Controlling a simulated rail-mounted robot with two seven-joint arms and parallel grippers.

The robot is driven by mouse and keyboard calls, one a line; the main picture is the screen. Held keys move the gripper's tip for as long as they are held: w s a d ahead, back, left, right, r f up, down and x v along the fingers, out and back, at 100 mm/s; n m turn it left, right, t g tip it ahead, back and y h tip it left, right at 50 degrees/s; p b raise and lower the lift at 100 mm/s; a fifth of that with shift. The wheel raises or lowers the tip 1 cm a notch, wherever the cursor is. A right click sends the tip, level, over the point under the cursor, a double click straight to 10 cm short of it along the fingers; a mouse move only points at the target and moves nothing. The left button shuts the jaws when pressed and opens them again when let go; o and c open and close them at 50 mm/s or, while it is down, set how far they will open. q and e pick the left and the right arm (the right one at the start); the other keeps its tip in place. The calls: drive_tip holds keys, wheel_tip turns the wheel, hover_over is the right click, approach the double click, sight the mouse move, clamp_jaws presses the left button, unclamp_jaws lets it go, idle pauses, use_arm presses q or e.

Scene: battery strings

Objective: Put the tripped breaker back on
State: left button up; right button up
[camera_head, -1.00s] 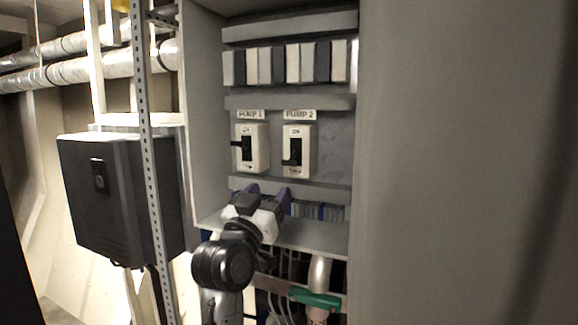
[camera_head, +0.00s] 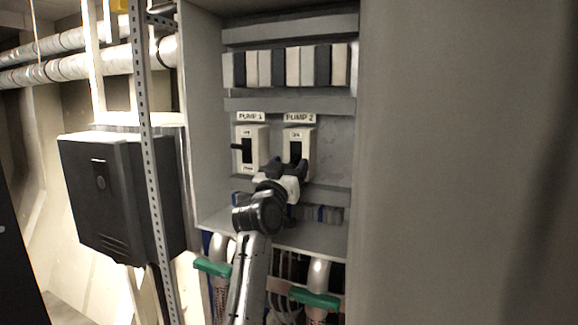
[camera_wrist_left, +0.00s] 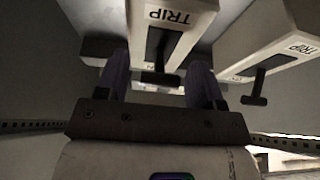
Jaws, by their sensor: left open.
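The Pump 2 breaker (camera_head: 305,137) is a cream box with a dark slot, on the panel right of the Pump 1 breaker (camera_head: 260,140). Pump 1's black lever (camera_head: 237,146) sticks out near mid-slot. My left gripper (camera_head: 287,166) is in front of the lower part of Pump 2 and hides its lever in the head view. In the left wrist view, which is upside down, the Pump 2 lever (camera_wrist_left: 160,78) lies between my two open fingers, with a gap on each side. Pump 1's lever (camera_wrist_left: 255,90) is off to the right there.
A row of cream and dark modules (camera_head: 290,66) is above the breakers. Grey ducts (camera_head: 290,104) and a terminal strip (camera_head: 325,214) cross the cabinet. The cabinet side wall (camera_head: 207,120) stands close left. Pipes with green handles (camera_head: 315,298) are below.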

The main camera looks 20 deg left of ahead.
sight(294, 155)
use_arm(q)
drive_tip(key=shift+c, duration=0.3)
drive_tip(key=c, duration=0.9)
drive_tip(key=shift+r+g+p, duration=0.3)
drive_tip(key=shift+r+p, duration=0.05)
drive_tip(key=shift+p, duration=0.35)
wheel_tip(294, 155, up, 3)
drive_tip(key=g+p, duration=0.8)
drive_tip(key=p, duration=1)
drive_tip(key=shift+r+p, duration=0.2)
drive_tip(key=shift+p, duration=0.15)
drive_tip(key=shift+f+g+y+p, duration=0.1)
drive_tip(key=shift+g+y+p, duration=0.2)
drive_tip(key=shift+g+p, duration=0.65)
drive_tip(key=shift+o, duration=0.2)
drive_tip(key=o, duration=0.9)
